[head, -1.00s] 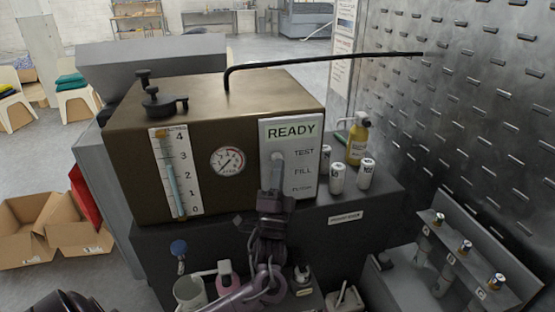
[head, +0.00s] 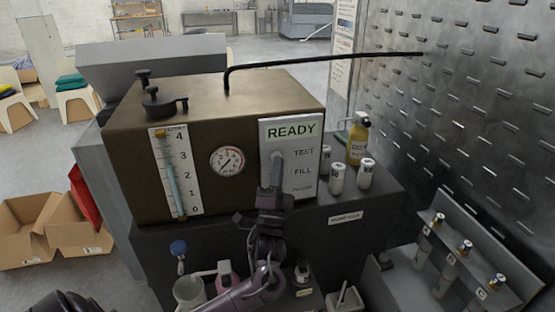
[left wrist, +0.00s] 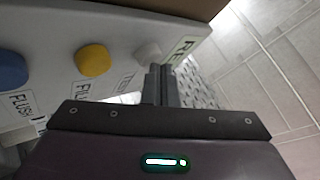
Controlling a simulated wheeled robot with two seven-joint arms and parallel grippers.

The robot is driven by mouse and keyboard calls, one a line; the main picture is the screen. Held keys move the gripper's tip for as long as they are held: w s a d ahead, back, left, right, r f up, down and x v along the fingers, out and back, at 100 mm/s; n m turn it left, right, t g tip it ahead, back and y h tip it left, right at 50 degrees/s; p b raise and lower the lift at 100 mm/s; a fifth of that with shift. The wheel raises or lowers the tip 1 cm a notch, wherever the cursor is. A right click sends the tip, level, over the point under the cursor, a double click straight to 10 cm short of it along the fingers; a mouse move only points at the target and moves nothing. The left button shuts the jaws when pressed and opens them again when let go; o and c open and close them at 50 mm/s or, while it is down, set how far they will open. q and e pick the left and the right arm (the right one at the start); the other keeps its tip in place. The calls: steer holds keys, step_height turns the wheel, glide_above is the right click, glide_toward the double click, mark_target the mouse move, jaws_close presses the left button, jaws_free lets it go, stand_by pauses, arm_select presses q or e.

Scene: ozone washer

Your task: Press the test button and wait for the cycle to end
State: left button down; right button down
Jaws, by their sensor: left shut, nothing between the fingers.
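The brown washer box (head: 225,110) has a white control panel (head: 308,180) on its front. The panel's display (head: 292,131) reads READY, with the labels TEST, FILL and a lower one beneath. My left gripper (head: 277,160) is shut and empty, its tips up at the panel beside the TEST label. In the left wrist view the fingertips (left wrist: 160,72) are beside the pale test button (left wrist: 148,52); I cannot tell whether they touch it. The yellow fill button (left wrist: 92,60) and blue flush button (left wrist: 12,70) show there too. In the head view the gripper hides the buttons. My right gripper is not in view.
A gauge (head: 227,162) and a level scale (head: 175,171) are left of the panel. White canisters (head: 337,178) and a yellow bottle (head: 358,138) stand to its right. A black bent pipe (head: 325,61) rises from the top. A mug (head: 188,291) sits below.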

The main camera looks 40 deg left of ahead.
arm_select(q)
steer(key=shift+w+a, duration=0.1)
steer(key=shift+a, duration=0.1)
stand_by(0.5)
steer(key=shift+s+d+p, duration=0.4)
steer(key=shift+s+d, duration=0.2)
steer(key=shift+d, duration=0.1)
steer(key=s+d+p, duration=0.1)
steer(key=d, duration=0.1)
steer(key=s+d+p, duration=0.1)
steer(key=s+d, duration=0.1)
steer(key=shift+s, duration=0.1)
steer(key=shift+a, duration=0.1)
stand_by(0.8)
